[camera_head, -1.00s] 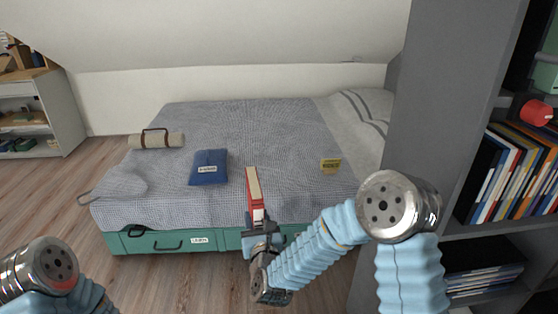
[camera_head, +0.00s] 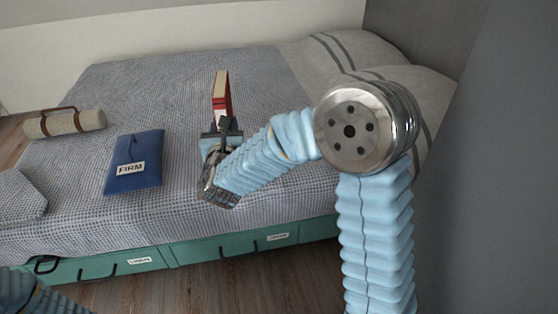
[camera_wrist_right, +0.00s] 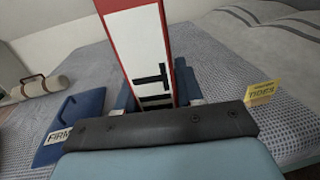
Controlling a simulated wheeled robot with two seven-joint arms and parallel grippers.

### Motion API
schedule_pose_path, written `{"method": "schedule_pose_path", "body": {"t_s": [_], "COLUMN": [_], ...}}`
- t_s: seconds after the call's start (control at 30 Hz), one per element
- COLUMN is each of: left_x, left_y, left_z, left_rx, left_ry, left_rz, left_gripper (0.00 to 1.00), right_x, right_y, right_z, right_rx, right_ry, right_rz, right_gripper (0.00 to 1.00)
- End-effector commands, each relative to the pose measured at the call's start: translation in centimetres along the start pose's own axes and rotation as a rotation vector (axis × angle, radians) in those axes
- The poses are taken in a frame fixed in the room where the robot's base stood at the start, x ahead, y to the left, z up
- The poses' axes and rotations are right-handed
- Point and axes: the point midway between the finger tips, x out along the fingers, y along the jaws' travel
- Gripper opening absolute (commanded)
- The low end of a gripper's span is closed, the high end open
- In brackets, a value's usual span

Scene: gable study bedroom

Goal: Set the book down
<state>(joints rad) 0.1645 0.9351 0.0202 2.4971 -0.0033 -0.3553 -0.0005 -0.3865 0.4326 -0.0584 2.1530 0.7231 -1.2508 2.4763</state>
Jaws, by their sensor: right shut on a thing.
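A red book (camera_head: 221,92) with pale page edges stands upright in my right gripper (camera_head: 223,130), over the bed. In the right wrist view the book (camera_wrist_right: 138,45) shows a white and red face between the fingers (camera_wrist_right: 155,98). My right gripper is shut on its lower end. The bed (camera_head: 270,85) has a grey checked cover. I cannot tell whether the book touches it. My left gripper is not in view; only a piece of my left arm shows at the lower left.
A blue folder labelled FIRM (camera_head: 134,165) lies on the bed left of the book. A rolled blanket with straps (camera_head: 64,123) lies farther left. In the right wrist view a yellow card (camera_wrist_right: 262,92) lies to the right. Bare cover lies around the book.

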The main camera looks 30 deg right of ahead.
Motion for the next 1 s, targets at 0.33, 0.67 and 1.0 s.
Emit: {"method": "schedule_pose_path", "body": {"t_s": [0.33,0.67,1.0], "left_x": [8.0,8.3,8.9], "left_y": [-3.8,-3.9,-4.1], "left_z": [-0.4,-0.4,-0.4], "left_rx": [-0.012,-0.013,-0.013], "left_ry": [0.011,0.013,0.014], "left_rz": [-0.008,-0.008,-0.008], "left_gripper": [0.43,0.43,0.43], "right_x": [0.4,6.0,12.9], "right_y": [-9.1,-9.9,-9.8], "right_z": [-1.5,-3.7,-9.5], "right_rx": [0.001,-0.008,-0.007], "right_ry": [-0.002,-0.001,-0.001], "right_rz": [-0.258,-0.282,-0.279], "right_gripper": [0.0,0.0,0.0]}}
